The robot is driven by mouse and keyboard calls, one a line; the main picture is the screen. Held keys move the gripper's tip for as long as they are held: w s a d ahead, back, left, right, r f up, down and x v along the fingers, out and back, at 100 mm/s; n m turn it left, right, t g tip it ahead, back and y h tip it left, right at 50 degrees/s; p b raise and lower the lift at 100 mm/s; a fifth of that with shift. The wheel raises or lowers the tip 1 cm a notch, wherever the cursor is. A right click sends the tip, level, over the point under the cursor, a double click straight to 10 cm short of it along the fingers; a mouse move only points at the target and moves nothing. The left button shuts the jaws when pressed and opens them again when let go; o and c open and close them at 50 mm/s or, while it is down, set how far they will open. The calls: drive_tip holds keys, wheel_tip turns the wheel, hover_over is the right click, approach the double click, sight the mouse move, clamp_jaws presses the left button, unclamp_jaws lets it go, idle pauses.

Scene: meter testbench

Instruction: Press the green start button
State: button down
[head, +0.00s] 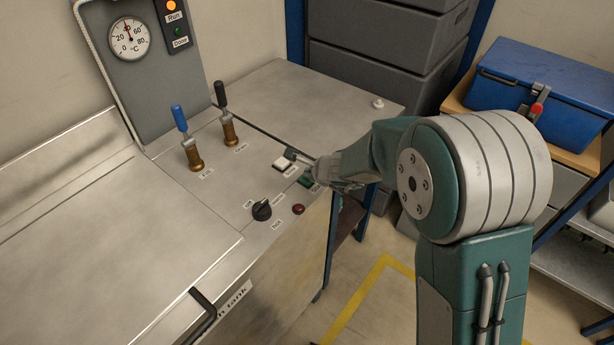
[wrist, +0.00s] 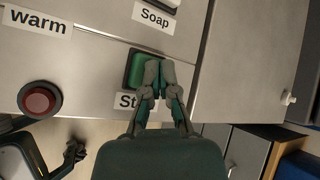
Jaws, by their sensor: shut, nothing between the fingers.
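The green start button (wrist: 135,68) is a square button on the bench top, beside a label that is partly covered and reads "St". In the head view the green button (head: 305,181) shows just below my gripper, partly hidden by it. My gripper (wrist: 160,68) is shut and empty. Its fingertips overlap the right part of the green button in the wrist view. In the head view my gripper (head: 291,155) reaches in from the right, over the panel. I cannot tell whether the tips touch the button.
The white soap button (head: 284,165) is close behind. A red button (head: 298,209) and black knob (head: 262,210) lie nearer the front edge. A blue-handled lever (head: 180,120) and a black-handled lever (head: 221,97) stand upright further back. The Run lamp (head: 171,6) glows orange.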

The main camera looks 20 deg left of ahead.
idle(0.3)
drive_tip(key=shift+r, duration=0.75)
drive_tip(key=shift+r, duration=2.55)
